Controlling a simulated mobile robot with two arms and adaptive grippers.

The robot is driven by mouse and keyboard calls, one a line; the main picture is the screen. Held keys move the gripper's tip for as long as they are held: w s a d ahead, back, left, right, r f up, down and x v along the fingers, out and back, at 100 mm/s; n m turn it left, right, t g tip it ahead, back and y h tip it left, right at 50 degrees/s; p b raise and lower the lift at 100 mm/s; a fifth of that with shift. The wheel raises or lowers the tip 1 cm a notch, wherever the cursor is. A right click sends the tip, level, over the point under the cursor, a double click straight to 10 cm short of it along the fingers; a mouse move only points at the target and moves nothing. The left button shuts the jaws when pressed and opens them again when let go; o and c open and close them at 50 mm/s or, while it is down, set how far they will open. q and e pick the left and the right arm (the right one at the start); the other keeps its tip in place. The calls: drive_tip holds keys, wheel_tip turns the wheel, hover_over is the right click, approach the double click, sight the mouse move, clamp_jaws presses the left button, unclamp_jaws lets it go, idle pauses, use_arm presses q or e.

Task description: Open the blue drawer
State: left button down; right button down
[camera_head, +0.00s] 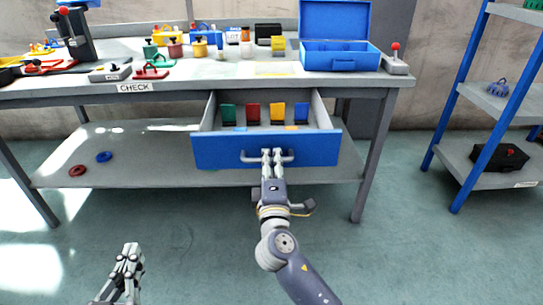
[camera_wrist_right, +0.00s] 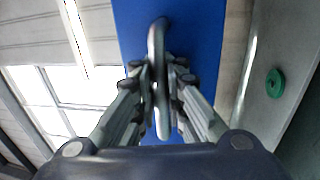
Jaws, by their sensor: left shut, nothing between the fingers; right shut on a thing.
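The blue drawer (camera_head: 216,151) hangs under the workbench and stands pulled out, with its inside showing. Several coloured pieces, green, red, yellow and blue, stand inside it. Its front carries a grey bar handle (camera_head: 251,158), which also shows in the right wrist view (camera_wrist_right: 157,45) against the blue front. My right gripper (camera_head: 272,156) is shut on the handle, its fingers on either side of the bar. My left gripper (camera_head: 130,262) is shut and empty, low at the left, well away from the drawer.
The workbench top (camera_head: 228,75) holds an open blue case (camera_head: 341,57) and several small parts. A red ring (camera_head: 77,170) and a blue ring (camera_head: 104,157) lie on the lower shelf. A blue-framed rack (camera_head: 471,112) stands at the right. The floor in front is clear.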

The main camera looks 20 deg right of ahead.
drive_tip(key=shift+f, duration=0.15)
drive_tip(key=c, duration=1.9)
unclamp_jaws()
drive_tip(key=shift+c, duration=0.2)
drive_tip(key=v, duration=1.2)
